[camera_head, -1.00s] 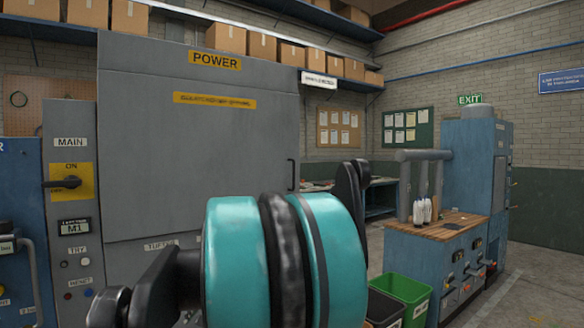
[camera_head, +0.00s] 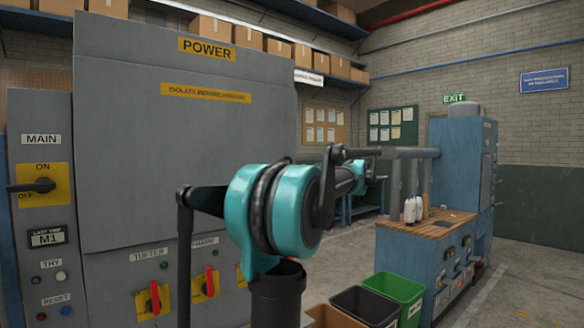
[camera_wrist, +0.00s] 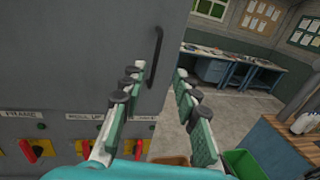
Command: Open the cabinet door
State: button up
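The grey cabinet (camera_head: 185,120) marked POWER fills the left of the head view, its large door panel closed. A dark vertical bar handle (camera_wrist: 154,57) shows near the door's right edge in the wrist view; in the head view I cannot make it out behind my arm. My gripper (camera_wrist: 161,78) is open, its two padded green-and-white fingers spread apart with nothing between them. In the wrist picture the handle lies just above the fingertips, between the fingers' lines; the exact gap in depth is unclear. The head view does not show the fingers clearly.
Red rotary switches (camera_head: 154,298) line the panel below the door. The main switch (camera_head: 36,186) is on the left column. Green (camera_head: 398,290) and black (camera_head: 365,305) bins and a wood-topped blue bench (camera_head: 425,228) stand to the right. Open floor lies beyond.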

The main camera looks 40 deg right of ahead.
jog(key=w+d, duration=0.1)
jog(key=w, duration=1.5)
jog(key=shift+w+d, duration=0.4)
grip_shut()
